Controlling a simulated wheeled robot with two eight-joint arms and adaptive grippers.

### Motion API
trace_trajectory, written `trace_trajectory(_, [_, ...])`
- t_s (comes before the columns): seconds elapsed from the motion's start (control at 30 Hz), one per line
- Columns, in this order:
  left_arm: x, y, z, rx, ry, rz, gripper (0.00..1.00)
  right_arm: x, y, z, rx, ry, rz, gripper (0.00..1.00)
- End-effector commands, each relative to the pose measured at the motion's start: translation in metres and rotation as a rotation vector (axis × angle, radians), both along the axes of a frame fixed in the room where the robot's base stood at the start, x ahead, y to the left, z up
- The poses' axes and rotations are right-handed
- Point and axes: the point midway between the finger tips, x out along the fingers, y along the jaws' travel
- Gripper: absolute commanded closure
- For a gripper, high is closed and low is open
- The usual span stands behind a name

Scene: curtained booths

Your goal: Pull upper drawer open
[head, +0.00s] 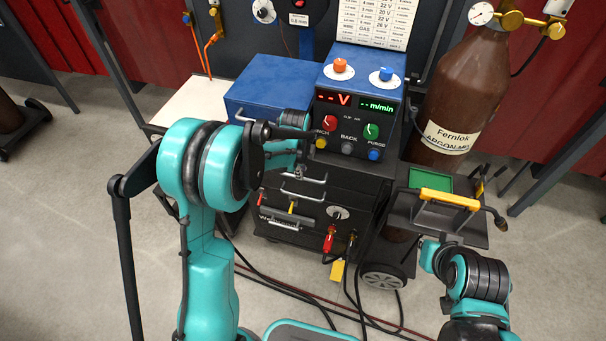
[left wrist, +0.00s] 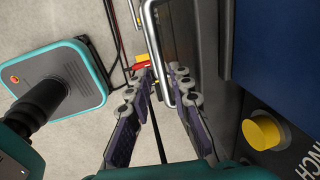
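My left gripper (head: 299,168) is at the front of the welding cart, by the upper drawer handle (head: 305,179). In the left wrist view my gripper (left wrist: 160,78) has its two fingers apart, with a silver bar handle (left wrist: 154,48) reaching between them. I cannot tell whether either finger touches the bar. The upper drawer front is mostly hidden by my arm and gripper in the head view, and looks closed. A second handle (head: 302,194) sits just below. My right arm is at the lower right, and its gripper cannot be made out.
A blue welder control box (head: 362,105) with knobs stands above the drawers. A brown gas cylinder (head: 465,90) and a tray with a yellow bar (head: 449,198) are at the right. Cables (head: 300,280) lie on the floor before the cart.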

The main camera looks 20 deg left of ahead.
Motion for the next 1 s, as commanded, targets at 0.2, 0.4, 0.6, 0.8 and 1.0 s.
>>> trace_trajectory(0.2, [0.005, 0.000, -0.027, 0.000, -0.001, 0.001, 0.80, 0.000, 0.000, -0.009, 0.000, 0.000, 0.000, 1.00])
trace_trajectory(0.4, [0.006, 0.000, -0.031, 0.000, -0.001, 0.001, 0.80, 0.000, 0.000, -0.010, 0.000, 0.000, 0.000, 1.00])
trace_trajectory(0.6, [0.006, 0.000, -0.031, 0.000, -0.001, 0.001, 0.95, 0.000, 0.000, -0.009, 0.000, 0.000, 0.000, 1.00])
trace_trajectory(0.8, [0.006, 0.000, -0.030, 0.000, -0.001, 0.001, 1.00, 0.000, 0.000, -0.009, 0.000, 0.000, 0.000, 1.00])
trace_trajectory(1.0, [0.001, 0.000, -0.030, 0.000, 0.000, 0.001, 1.00, 0.000, 0.000, -0.010, 0.000, 0.000, 0.000, 1.00])
